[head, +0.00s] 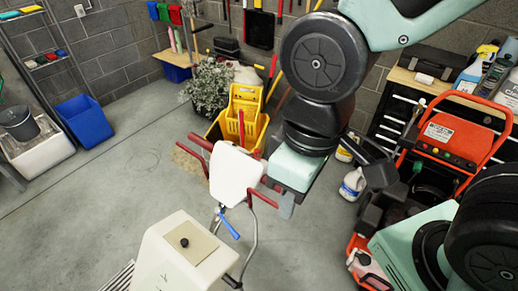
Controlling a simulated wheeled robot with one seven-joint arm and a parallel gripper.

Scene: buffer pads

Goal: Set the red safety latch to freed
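A floor machine's white handle head (236,175) stands in the middle of the head view, with red grips and levers on both sides, on a bent metal tube. A narrow red upright piece (241,128) shows just above the head; I cannot tell whether it is the safety latch or part of the yellow bucket behind. A red bar (263,199) sticks out at the head's right side.
A cream box-shaped unit (185,255) with a black knob stands in front. The yellow mop bucket (240,115) and a plant (208,85) are behind. A red-framed machine (455,135) is at right. Open concrete floor (110,195) lies to the left.

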